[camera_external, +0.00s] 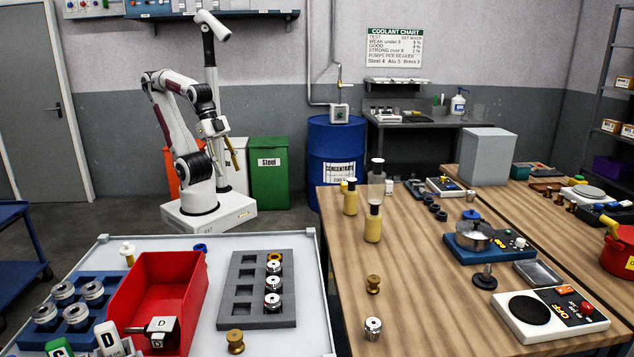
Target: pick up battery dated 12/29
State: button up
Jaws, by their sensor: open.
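I cannot make out any battery dated 12/29; no date is readable at this size. My gripper (232,154) hangs at the end of my folded arm near the back wall, above the floor. It is open, with nothing visible between its fingers, and is well apart from both tables. Small parts that I cannot identify for certain include a silver-topped cylinder (373,327) and a brass knob-shaped piece (374,284) on the wooden table (400,262).
The pale table (222,258) holds a red bin (160,285), a grey slotted tray (242,262) and a blue tray with metal rings (104,277). A green bin (269,180) and blue drum (336,150) stand right of my arm. The wooden table's left front is mostly clear.

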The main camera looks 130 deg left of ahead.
jog(key=w+a+r+n+y, duration=0.1)
jog(key=w+a+r+n, duration=0.15)
jog(key=w+a, duration=0.65)
jog(key=w+a+r+n+y, duration=0.2)
jog(key=w+a+r, duration=0.2)
jog(key=w+a, duration=0.55)
jog(key=n+g+y, duration=0.3)
jog(key=n, duration=0.2)
send_near(390, 181)
notch_tip(390, 181, down, 2)
jog(key=a, duration=0.2)
jog(key=shift+d, duration=0.2)
jog(key=shift+f, duration=0.1)
jog(key=shift+x, duration=1.2)
